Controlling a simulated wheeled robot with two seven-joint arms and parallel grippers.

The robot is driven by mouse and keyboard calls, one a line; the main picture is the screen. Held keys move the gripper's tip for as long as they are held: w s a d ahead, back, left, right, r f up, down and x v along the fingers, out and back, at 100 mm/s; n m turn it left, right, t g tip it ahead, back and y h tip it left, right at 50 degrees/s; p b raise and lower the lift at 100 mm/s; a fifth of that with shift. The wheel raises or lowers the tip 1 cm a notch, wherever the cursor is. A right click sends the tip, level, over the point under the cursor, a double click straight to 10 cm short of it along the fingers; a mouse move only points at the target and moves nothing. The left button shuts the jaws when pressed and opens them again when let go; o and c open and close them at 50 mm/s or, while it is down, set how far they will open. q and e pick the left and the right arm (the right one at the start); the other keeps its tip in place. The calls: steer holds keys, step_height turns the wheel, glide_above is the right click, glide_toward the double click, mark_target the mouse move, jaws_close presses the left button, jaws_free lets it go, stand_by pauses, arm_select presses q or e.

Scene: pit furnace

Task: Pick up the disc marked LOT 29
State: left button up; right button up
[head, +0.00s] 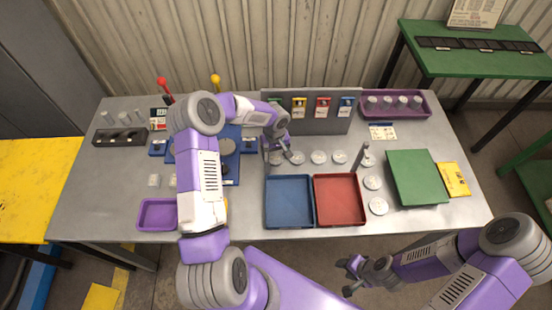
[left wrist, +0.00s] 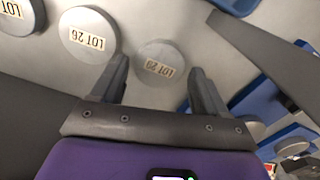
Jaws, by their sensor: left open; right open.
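The disc that reads as LOT 29 (left wrist: 158,62) is grey and round, with its label upside down in the left wrist view. It lies flat on the grey table, mostly hidden by my left gripper in the head view. My left gripper (head: 281,157) is open, with its fingers pointing down at the disc. In the left wrist view the two fingertips (left wrist: 157,76) stand on either side of it, and contact cannot be told. A similar disc, reading LOT 26 (left wrist: 88,36), lies beside it. My right gripper (head: 347,276) is open and empty, in front of the table.
More discs (head: 319,157) continue the row to the right, with others (head: 372,182) beyond the red tray (head: 340,224). A blue tray (head: 290,224) lies in front. A grey panel (head: 325,120) with coloured tags stands behind, and a thin post (head: 365,152) rises at right.

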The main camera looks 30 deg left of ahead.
arm_select(q)
steer(key=shift+f, duration=0.65)
steer(key=shift+r, duration=0.1)
steer(key=c, duration=1.1)
